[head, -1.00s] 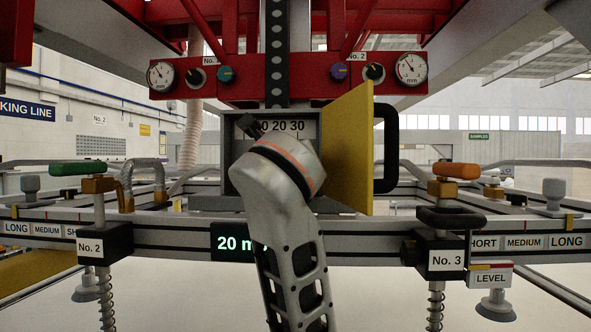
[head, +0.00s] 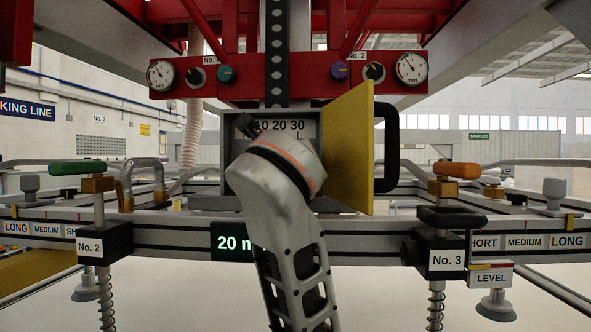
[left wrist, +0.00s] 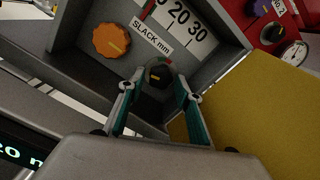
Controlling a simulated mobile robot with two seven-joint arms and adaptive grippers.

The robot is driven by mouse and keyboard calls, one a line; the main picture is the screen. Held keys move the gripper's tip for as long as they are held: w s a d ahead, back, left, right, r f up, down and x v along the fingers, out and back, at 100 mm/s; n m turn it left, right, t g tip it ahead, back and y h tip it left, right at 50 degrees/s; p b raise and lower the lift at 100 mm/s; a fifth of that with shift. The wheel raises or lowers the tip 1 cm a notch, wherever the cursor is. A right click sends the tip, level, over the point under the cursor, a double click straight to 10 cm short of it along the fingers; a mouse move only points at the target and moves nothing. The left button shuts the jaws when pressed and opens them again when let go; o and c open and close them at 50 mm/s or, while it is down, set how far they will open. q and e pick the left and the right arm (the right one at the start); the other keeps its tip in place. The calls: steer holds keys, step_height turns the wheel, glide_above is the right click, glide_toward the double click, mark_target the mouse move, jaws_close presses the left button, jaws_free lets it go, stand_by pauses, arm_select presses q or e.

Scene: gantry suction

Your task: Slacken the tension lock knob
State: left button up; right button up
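No label names either knob as the tension lock. In the head view my left arm hides both knobs and most of the gripper. My right gripper is not in view.
A "SLACK mm" scale (left wrist: 178,22) is at the back of the box; it also shows in the head view (head: 283,125). The yellow door (head: 349,150) with a black handle (head: 390,148) stands open at right. A red gauge panel (head: 300,73) hangs above.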

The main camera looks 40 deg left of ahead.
arm_select(q)
steer(key=v, duration=0.6)
steer(key=shift+s+d, duration=0.15)
steer(key=shift+s, duration=0.1)
stand_by(0.3)
